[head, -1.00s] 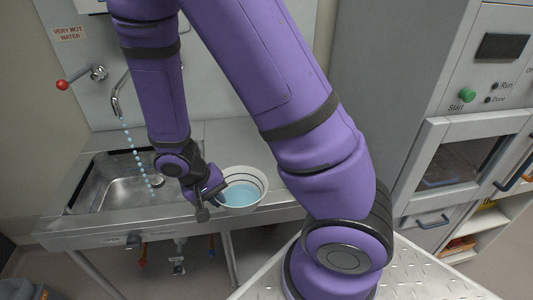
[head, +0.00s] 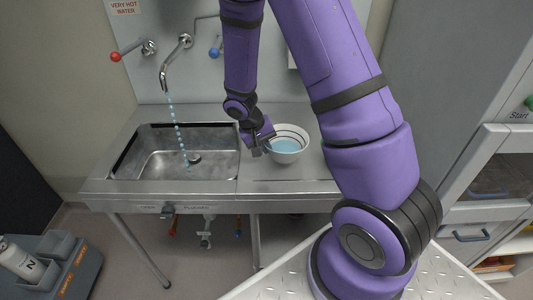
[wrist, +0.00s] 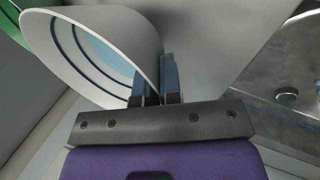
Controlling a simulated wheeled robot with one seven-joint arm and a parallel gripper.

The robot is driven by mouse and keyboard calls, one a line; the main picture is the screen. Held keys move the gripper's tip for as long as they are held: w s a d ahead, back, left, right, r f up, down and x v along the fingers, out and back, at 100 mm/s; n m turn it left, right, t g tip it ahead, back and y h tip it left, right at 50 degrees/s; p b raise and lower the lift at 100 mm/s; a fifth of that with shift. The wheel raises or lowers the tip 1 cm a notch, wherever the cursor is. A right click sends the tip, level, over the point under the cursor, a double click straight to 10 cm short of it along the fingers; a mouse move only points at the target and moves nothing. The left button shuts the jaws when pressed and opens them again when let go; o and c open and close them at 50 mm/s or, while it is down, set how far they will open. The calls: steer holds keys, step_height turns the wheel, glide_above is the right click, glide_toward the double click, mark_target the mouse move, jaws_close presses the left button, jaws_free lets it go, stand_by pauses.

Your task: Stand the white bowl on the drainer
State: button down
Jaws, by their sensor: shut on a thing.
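The white bowl (head: 290,154) shows in the head view over the counter right of the sink, with dark rings inside and pale blue inside its base. My gripper (head: 268,148) is at the bowl's left side, shut on its rim. In the wrist view the bowl (wrist: 108,42) fills the upper left, and the blue fingers of my gripper (wrist: 158,80) pinch its wall. I cannot tell whether the bowl touches the counter. I cannot make out a drainer in these frames.
A steel sink (head: 140,168) lies left of the bowl, with water running from the tap (head: 164,78). A red-knobbed lever (head: 117,57) is on the wall. A grey caddy (head: 52,262) with a white bottle (head: 20,260) stands low at left. A cabinet (head: 490,165) stands at right.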

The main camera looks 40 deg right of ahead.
steer(key=shift+w+d, duration=0.25)
steer(key=shift+d, duration=0.1)
steer(key=shift+a+f, duration=0.1)
steer(key=shift+f, duration=1.65)
steer(key=shift+f, duration=0.2)
steer(key=c, duration=1.3)
jaws_free()
steer(key=shift+r, duration=0.1)
